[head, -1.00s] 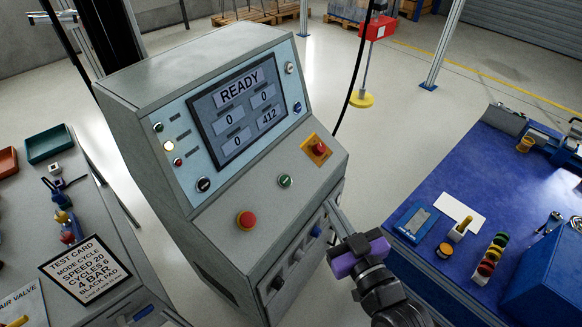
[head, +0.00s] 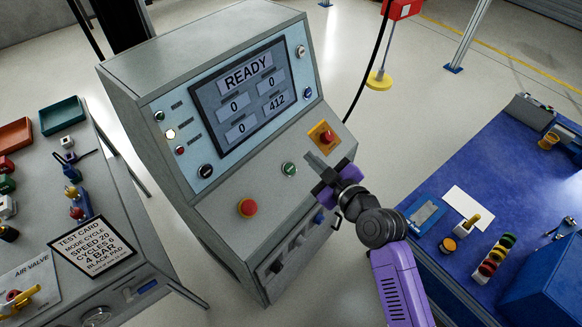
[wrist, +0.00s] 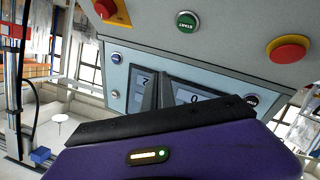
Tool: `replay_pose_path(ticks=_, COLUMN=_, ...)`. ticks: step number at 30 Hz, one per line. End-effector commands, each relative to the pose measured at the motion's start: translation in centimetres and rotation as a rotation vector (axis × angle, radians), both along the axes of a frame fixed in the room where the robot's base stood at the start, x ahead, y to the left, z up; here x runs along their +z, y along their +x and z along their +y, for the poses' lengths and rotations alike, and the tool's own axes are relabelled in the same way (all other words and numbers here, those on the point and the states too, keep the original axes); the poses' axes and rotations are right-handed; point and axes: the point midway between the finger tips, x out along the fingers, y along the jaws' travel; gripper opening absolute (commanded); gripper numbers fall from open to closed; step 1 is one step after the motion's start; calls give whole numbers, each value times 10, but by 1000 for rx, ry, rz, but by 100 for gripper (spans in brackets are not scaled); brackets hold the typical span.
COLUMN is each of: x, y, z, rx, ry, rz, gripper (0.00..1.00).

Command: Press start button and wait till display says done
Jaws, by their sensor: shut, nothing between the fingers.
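The green start button (head: 289,169) sits on the sloped lower panel of the grey control console (head: 160,60). It also shows in the wrist view, marked START (wrist: 187,22). The display (head: 240,100) reads READY, with values 0, 0, 0 and 412 below. My gripper (head: 312,159) is shut and empty. In the head view its tip appears just right of and slightly above the start button. Whether it touches the panel cannot be told, but the button face is uncovered.
A red stop button (head: 248,208) lies left of the start button. Another red button on a yellow plate (head: 324,137) is close to my gripper. A test card (head: 93,245) lies on the left bench. A blue-topped bench (head: 470,150) stands at right.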

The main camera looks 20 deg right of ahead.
Motion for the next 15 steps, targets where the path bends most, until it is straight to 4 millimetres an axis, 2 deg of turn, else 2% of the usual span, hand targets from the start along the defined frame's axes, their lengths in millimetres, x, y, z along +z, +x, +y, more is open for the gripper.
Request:
replay_pose_path(ticks=8, x=-6, y=3, z=2, rx=-1, ry=1, rz=0, gripper=0)
replay_pose_path(ticks=15, x=-31, y=16, z=9, rx=-1, ry=1, rz=0, gripper=0)
